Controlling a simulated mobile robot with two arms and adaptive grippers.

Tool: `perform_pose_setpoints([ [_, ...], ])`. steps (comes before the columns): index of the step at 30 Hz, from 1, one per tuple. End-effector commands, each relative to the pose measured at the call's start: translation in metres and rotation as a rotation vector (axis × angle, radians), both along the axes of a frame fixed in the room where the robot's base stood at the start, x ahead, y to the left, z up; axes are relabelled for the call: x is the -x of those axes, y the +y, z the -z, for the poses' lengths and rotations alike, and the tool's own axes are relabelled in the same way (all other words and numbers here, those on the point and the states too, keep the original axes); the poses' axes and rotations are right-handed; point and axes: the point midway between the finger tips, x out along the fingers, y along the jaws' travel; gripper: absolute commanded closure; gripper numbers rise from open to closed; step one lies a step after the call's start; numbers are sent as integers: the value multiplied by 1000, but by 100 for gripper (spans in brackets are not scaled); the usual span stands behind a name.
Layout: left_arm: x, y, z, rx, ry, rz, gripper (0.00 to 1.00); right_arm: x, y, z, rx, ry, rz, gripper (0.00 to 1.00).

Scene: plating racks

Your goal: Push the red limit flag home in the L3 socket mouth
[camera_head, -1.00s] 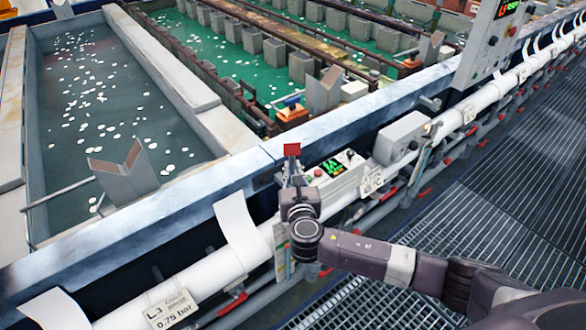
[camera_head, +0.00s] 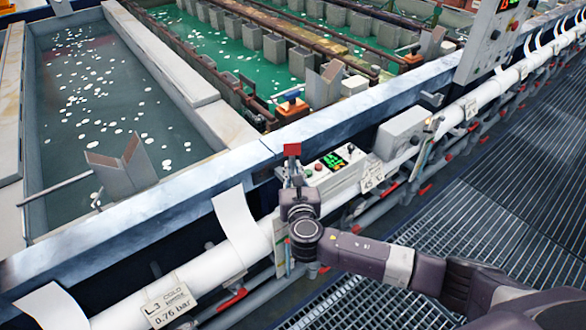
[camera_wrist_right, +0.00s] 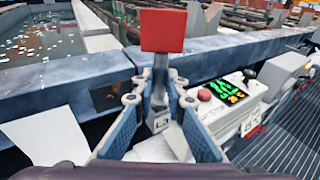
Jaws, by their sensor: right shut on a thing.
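The red limit flag (camera_head: 292,149) is a small red square plate on a grey stem, standing upright. It also shows large in the right wrist view (camera_wrist_right: 162,31). My right gripper (camera_head: 294,182) is shut on its stem, and the fingers (camera_wrist_right: 159,100) close around it from both sides. A small L3 mark (camera_wrist_right: 160,125) shows low between the fingers; I cannot tell what part it is on. A hanging L3 tag (camera_head: 168,303) is on the white pipe at lower left. I cannot make out the L3 socket mouth. My left gripper is not in view.
The blue-grey tank rim (camera_head: 130,218) runs behind the flag. A control box (camera_head: 338,168) with a green display stands just right of my right gripper. The white pipe (camera_head: 205,268) and a curled white sheet (camera_head: 235,226) lie to the left. Grating (camera_head: 500,195) covers the floor at right.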

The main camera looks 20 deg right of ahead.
Motion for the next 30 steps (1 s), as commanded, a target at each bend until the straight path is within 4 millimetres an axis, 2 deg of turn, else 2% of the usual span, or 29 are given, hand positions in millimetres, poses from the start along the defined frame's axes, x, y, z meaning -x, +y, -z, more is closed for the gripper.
perform_pose_setpoints([
  [14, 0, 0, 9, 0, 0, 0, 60, 0, 0, 12, -1, -1, 0, 100],
  [15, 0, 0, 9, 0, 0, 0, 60, 0, 0, 12, -1, -1, 0, 86],
  [20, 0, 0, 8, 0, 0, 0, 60, 0, 0, 11, -1, -1, 0, 68],
  [30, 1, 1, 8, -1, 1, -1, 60, 3, 1, 12, -1, 2, -1, 68],
])
